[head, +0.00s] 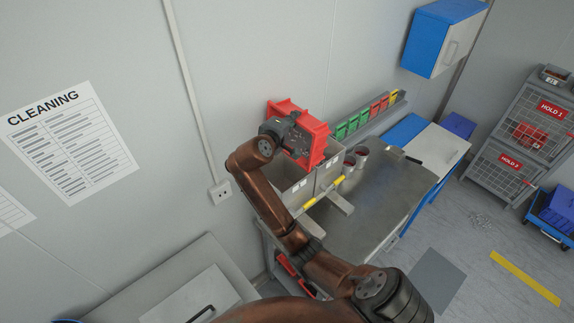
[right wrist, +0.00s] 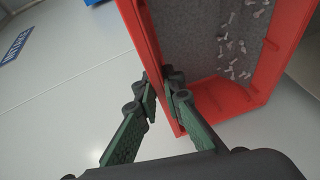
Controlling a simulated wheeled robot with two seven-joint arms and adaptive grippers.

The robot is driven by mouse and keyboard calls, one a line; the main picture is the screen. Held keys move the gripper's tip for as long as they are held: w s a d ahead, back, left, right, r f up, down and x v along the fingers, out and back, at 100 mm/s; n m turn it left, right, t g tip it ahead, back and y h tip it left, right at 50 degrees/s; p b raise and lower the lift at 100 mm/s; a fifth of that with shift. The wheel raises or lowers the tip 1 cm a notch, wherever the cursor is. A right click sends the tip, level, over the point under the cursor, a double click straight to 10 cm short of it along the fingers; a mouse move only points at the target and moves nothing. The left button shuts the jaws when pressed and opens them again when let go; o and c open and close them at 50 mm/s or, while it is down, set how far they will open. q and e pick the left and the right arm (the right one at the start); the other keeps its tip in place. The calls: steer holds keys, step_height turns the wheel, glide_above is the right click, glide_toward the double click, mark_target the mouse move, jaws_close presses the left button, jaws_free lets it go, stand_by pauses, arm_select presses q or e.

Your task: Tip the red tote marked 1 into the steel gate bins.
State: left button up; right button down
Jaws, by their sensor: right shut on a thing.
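The red tote (head: 319,150) is held up and tilted above the steel gate bins (head: 296,192) by the wall. My right gripper (head: 290,131) is shut on the tote's rim; the right wrist view shows its green-padded fingers (right wrist: 168,84) on either side of the red wall. That view also shows the inside of the tote (right wrist: 225,98), with a grey bottom and several small pale bolt-like parts (right wrist: 240,48) spread over it. The tote's number mark is not visible. The insides of the bins are partly hidden by my arm and the tote. My left gripper is out of view.
A yellow bar (head: 326,194) runs along the bins' front. Small cups (head: 352,162) stand beside the bins on the steel table (head: 385,200). A rack of green, red and yellow small bins (head: 368,117) stands behind. Wire hold cages (head: 520,125) are at the far right.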

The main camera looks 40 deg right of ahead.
steer(key=shift+a+r, duration=0.1)
steer(key=shift+a+h, duration=0.3)
steer(key=shift+s+a+r+b, duration=0.1)
steer(key=shift+a+r+b, duration=0.05)
steer(key=shift+a+b, duration=0.2)
steer(key=shift+a+f+n+t+h+b, duration=0.2)
steer(key=shift+a+n+t+h+b, duration=0.1)
steer(key=shift+a+h+b, duration=0.15)
steer(key=shift+s+a+f+t+h+b, duration=0.1)
steer(key=shift+a+f+t+h+b, duration=0.3)
steer(key=shift+b, duration=0.45)
